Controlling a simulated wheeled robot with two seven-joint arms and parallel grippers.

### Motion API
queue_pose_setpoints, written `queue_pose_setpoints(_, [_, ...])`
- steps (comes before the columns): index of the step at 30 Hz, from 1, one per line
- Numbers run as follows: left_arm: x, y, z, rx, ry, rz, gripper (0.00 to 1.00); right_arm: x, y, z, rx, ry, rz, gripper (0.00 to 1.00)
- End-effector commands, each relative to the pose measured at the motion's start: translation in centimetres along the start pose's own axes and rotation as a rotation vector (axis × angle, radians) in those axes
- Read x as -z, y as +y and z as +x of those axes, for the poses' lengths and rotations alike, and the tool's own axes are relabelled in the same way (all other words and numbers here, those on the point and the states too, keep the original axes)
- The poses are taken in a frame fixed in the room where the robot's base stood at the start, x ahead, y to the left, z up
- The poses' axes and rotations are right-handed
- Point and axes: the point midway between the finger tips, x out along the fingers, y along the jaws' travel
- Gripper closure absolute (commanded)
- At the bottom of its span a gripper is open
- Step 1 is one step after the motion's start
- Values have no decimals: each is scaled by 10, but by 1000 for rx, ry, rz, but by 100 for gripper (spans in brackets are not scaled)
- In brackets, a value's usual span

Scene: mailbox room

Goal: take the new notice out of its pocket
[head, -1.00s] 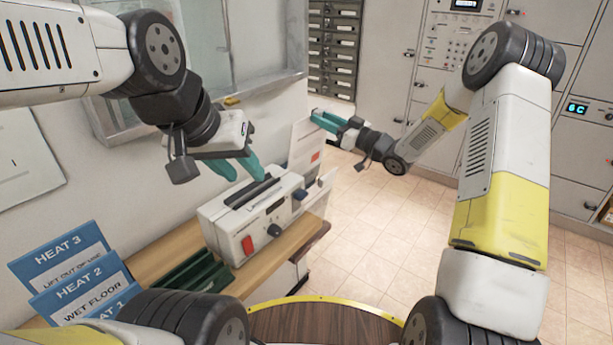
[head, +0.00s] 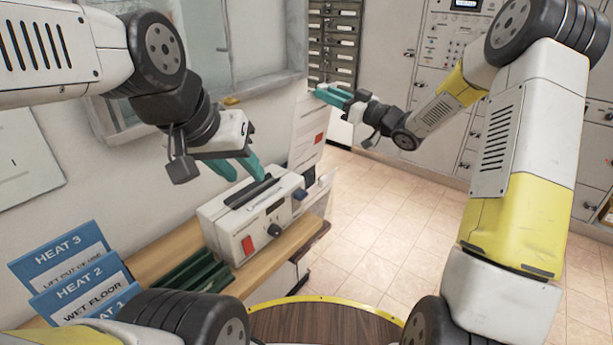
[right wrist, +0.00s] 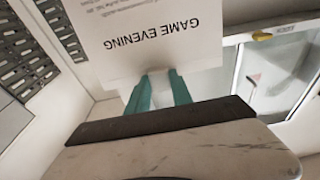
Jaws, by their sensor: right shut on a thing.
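The notice is a white sheet (head: 306,122) with a red square low on it. In the right wrist view the sheet (right wrist: 150,38) reads GAME EVENING, upside down. My right gripper (head: 327,94) is shut on its top edge; the teal fingers (right wrist: 160,88) meet at the sheet. The sheet hangs upright beyond the white machine (head: 255,215). A pale, see-through sheet or pocket (head: 319,192) stands at the machine's far end; I cannot tell whether the notice's lower edge is still inside it. My left gripper (head: 236,170) is open and empty above the machine.
Blue holders marked HEAT (head: 75,270) with notices stand at the lower left. A green rack (head: 205,275) sits beside the machine on the wooden shelf (head: 165,280). A window frame (head: 270,88) is on the wall behind. Open tiled floor (head: 385,225) lies to the right.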

Motion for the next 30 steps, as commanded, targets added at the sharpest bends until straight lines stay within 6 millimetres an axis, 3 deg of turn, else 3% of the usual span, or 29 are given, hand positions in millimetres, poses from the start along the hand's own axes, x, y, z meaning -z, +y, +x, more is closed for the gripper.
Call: queue_pose_setpoints(30, [0, 0, 0, 0, 0, 0, 64, 4, 0, -23, 0, 1, -1, 100])
